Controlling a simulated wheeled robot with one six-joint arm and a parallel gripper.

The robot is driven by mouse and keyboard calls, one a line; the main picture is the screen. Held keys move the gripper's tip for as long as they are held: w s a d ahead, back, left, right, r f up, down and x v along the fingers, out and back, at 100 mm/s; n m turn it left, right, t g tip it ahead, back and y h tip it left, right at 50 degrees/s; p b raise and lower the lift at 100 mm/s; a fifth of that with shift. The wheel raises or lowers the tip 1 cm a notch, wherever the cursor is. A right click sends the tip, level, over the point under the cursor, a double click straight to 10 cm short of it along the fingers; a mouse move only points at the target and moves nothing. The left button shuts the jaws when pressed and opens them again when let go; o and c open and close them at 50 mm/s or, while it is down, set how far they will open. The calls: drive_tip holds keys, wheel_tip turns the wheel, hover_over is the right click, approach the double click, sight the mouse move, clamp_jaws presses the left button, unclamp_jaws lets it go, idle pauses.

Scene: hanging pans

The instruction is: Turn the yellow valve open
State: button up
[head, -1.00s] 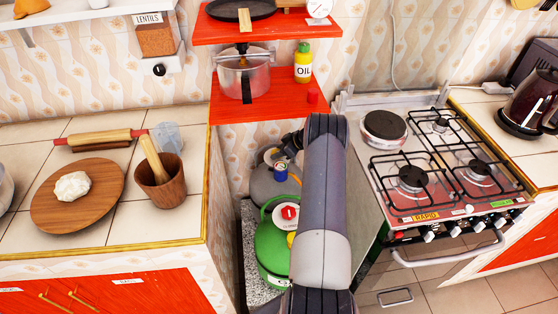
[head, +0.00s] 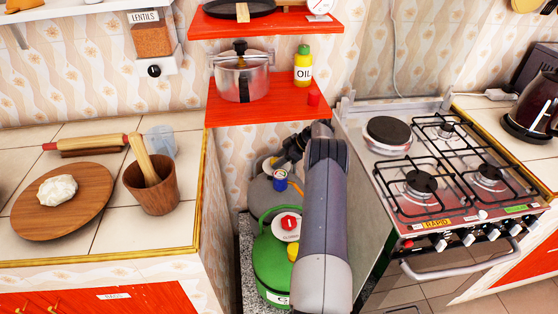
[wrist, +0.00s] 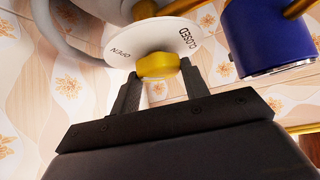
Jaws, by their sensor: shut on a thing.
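The yellow valve knob (wrist: 157,66) sits in front of a white disc (wrist: 120,42) marked OPEN and CLOSED in the wrist view. My gripper (wrist: 160,84) is shut on the knob, one dark finger on each side. A blue cylinder (wrist: 262,40) on a brass pipe is close to the right.
A green tank (head: 270,265) with a red knob (head: 289,223) stands in front of the grey one. The red shelf (head: 250,112) with a pot and oil bottle is above. A counter edge (head: 203,190) is left, the stove (head: 440,180) right.

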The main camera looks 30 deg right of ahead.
drive_tip(key=shift+d+r, duration=0.1)
drive_tip(key=shift+d, duration=0.05)
drive_tip(key=o, duration=0.7)
drive_tip(key=shift+s, duration=0.1)
drive_tip(key=o, duration=0.3)
drive_tip(key=v, duration=1)
drive_tip(key=shift+s+d+r, duration=0.15)
drive_tip(key=shift+d+r, duration=0.05)
drive_tip(key=x, duration=1.1)
drive_tip(key=shift+s+r, duration=0.1)
